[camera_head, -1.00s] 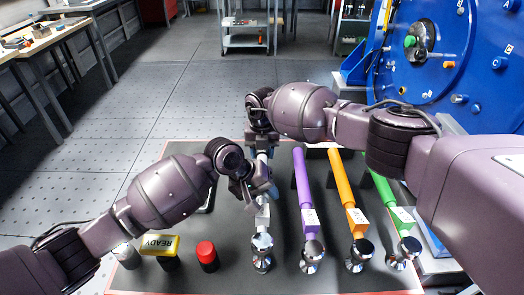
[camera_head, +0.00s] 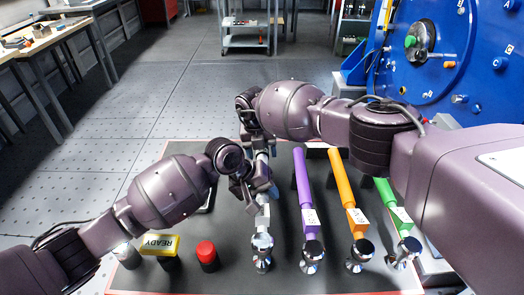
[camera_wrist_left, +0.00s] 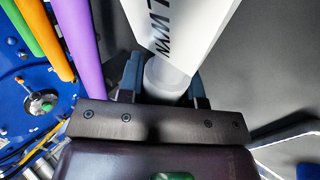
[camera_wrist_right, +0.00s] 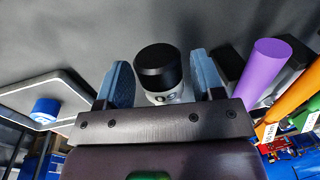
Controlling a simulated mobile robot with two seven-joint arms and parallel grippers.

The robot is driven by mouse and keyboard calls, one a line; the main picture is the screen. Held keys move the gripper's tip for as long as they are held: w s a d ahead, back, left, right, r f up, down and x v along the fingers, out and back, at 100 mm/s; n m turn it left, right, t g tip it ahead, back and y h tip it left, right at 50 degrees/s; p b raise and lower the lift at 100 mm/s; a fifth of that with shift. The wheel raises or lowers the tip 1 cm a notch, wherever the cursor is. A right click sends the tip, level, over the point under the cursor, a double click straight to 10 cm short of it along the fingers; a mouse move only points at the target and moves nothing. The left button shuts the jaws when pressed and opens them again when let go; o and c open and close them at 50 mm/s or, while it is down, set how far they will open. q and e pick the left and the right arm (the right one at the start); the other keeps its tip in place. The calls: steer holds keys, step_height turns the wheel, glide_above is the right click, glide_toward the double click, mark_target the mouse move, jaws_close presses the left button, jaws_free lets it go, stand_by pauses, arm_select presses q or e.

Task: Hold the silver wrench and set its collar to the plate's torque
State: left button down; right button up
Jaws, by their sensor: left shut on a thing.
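The silver wrench (camera_head: 262,218) stands in line with the coloured wrenches on the dark mat, its bright round head nearest me. My left gripper (camera_head: 260,186) is shut on its shaft; the left wrist view shows the fingers (camera_wrist_left: 167,85) on a pale cylinder beside a white block (camera_wrist_left: 185,30) with dark letters, partly cut off. My right gripper (camera_head: 262,146) is at the far end of the wrench. In the right wrist view its blue-padded fingers (camera_wrist_right: 162,82) stand apart, either side of a black-capped end (camera_wrist_right: 160,68), with gaps visible. No collar reading is legible.
Purple (camera_head: 302,180), orange (camera_head: 343,185) and green (camera_head: 388,195) wrenches lie to the right. A red button (camera_head: 207,256) and a yellow READY block (camera_head: 160,245) are at the front left. A blue machine (camera_head: 435,60) stands at the back right.

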steer(key=shift+o, duration=0.3)
steer(key=shift+r, duration=0.1)
step_height(320, 180, up, 12)
steer(key=a, duration=0.1)
steer(key=shift+a, duration=0.4)
arm_select(q)
steer(key=c, duration=0.7)
jaws_free()
